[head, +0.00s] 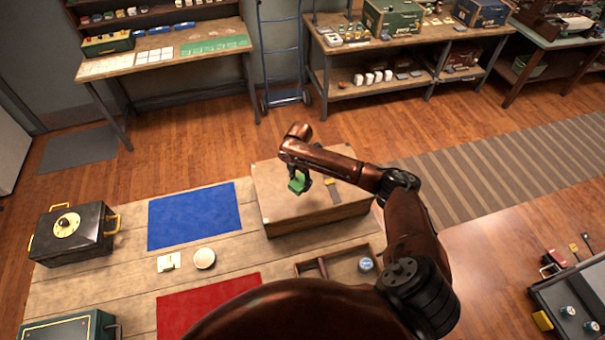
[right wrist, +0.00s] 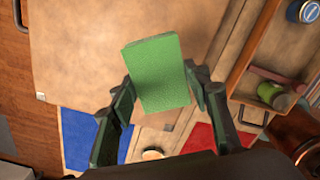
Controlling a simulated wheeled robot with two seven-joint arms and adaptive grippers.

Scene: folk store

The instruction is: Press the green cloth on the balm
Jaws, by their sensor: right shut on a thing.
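My right gripper (head: 299,178) is shut on the green cloth (head: 296,186), a flat folded block. It is held above the large wooden box (head: 275,208). The right wrist view shows the cloth (right wrist: 157,72) between the two fingers of the gripper (right wrist: 160,88). I cannot tell for certain which container is the balm. A round pale tin (head: 204,258) stands on the table, left of the box. A small blue and white tin (head: 366,264) sits in the wooden tray (head: 300,267). My left gripper is not in view.
A blue mat (head: 195,215) and a red mat (head: 205,306) lie on the table. A small white item (head: 168,262) is beside the pale tin. A black case with yellow handles (head: 72,235) stands at the left. The right wrist view shows a green jar (right wrist: 271,93) in the tray.

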